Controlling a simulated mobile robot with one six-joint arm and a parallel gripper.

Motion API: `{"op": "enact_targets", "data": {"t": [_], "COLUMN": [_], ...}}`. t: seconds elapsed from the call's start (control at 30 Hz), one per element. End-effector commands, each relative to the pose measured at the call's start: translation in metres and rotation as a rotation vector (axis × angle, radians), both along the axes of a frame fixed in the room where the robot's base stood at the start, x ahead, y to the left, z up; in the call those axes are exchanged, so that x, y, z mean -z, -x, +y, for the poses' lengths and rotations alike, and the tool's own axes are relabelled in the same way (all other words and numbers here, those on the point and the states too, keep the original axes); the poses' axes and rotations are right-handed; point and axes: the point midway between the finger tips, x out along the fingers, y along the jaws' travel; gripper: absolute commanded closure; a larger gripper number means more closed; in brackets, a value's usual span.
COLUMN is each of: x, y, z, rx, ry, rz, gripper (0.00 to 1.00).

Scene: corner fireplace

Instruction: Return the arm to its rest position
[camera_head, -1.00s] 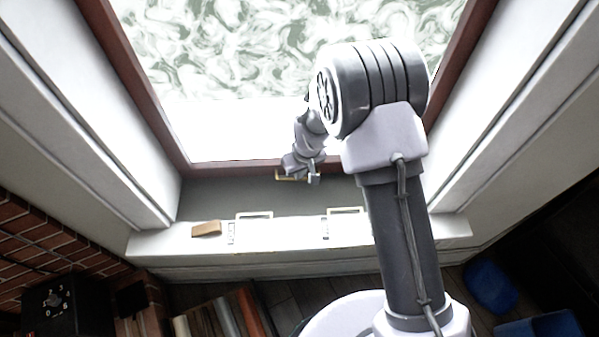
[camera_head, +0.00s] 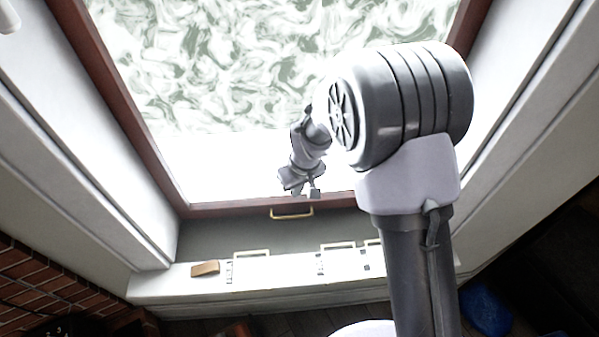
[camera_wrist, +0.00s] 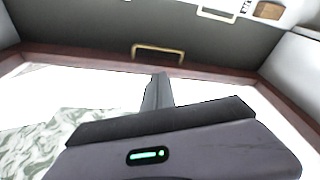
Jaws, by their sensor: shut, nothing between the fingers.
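My gripper (camera_head: 314,192) hangs at the end of my bent arm, in front of the window's lower edge in the head view. It is shut and empty. In the wrist view the shut fingers (camera_wrist: 158,90) point toward a brass handle (camera_wrist: 158,51) on the window frame, with nothing between them. The same handle shows in the head view (camera_head: 291,216), just below and left of the gripper and apart from it. My arm's large elbow joint and upright link fill the right of the head view.
The window frame (camera_head: 240,210) is dark red-brown around patterned glass. On the white sill (camera_head: 180,280) lie a brown block (camera_head: 205,268) and several brass-handled fittings (camera_head: 251,253). A brick wall (camera_head: 30,290) stands at lower left. A blue object (camera_head: 485,308) is at lower right.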

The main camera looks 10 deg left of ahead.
Motion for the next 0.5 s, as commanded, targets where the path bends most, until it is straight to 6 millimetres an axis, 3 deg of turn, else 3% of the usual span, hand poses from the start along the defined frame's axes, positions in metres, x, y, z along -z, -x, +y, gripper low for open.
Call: {"op": "enact_targets", "data": {"t": [0.1,0.17,0.27,0.33,0.4,0.5], "x": [-0.004,-0.021,-0.083,-0.135,-0.176,-0.218], "y": [0.0,-0.001,0.007,0.027,0.057,0.108], "z": [-0.002,-0.009,-0.04,-0.072,-0.102,-0.139], "rx": [0.007,0.039,0.174,0.307,0.439,0.623], "ry": [-0.003,-0.014,-0.058,-0.101,-0.145,-0.213], "rz": [-0.003,-0.012,-0.039,-0.059,-0.078,-0.104], "gripper": [1.0,1.0,1.0,1.0,1.0,1.0]}}
